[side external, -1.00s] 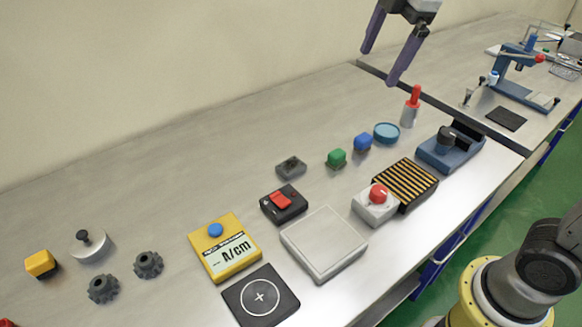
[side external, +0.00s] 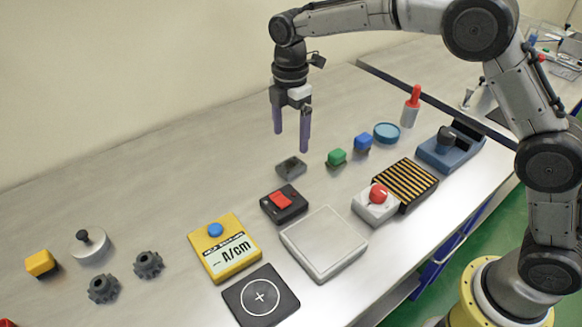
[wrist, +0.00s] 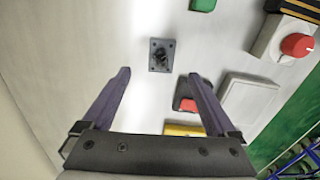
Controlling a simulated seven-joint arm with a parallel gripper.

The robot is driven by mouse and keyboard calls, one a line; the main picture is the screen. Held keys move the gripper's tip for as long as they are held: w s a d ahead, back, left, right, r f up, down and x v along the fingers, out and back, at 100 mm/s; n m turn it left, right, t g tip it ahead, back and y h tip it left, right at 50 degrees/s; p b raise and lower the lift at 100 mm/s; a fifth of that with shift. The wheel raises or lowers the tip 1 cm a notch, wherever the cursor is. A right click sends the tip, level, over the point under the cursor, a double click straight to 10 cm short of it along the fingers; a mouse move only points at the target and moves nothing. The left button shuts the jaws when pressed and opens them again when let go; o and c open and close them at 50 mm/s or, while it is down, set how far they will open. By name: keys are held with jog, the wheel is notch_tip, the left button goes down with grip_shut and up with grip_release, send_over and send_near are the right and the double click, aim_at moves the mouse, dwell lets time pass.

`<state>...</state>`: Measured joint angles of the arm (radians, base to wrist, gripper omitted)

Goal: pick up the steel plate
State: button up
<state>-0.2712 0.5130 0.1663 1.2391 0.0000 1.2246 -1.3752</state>
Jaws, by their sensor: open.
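A small dark grey square plate (side external: 291,168) with a dark raised middle, which looks like the steel plate, lies flat on the bench. In the wrist view the plate (wrist: 161,55) shows corner holes and a black lump at its centre. My gripper (side external: 290,141) is open and empty, pointing down, and appears above the plate in the side view. In the wrist view the open fingers (wrist: 160,74) are spread wide, with the plate just beyond their tips and roughly midway between them. Nothing hides the plate.
A black box with a red switch (side external: 284,204) and a pale square pad (side external: 323,243) are in front of the plate. A green block (side external: 336,158), a blue block (side external: 363,142) and a blue round dish (side external: 386,132) are to its right. The bench to its left is clear.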

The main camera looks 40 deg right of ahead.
aim_at(291, 165)
notch_tip(291, 165, down, 8)
jog(key=shift+s+f, duration=0.1)
jog(key=shift+s, duration=0.05)
dwell(0.4)
jog(key=shift+c, duration=0.3)
grip_shut()
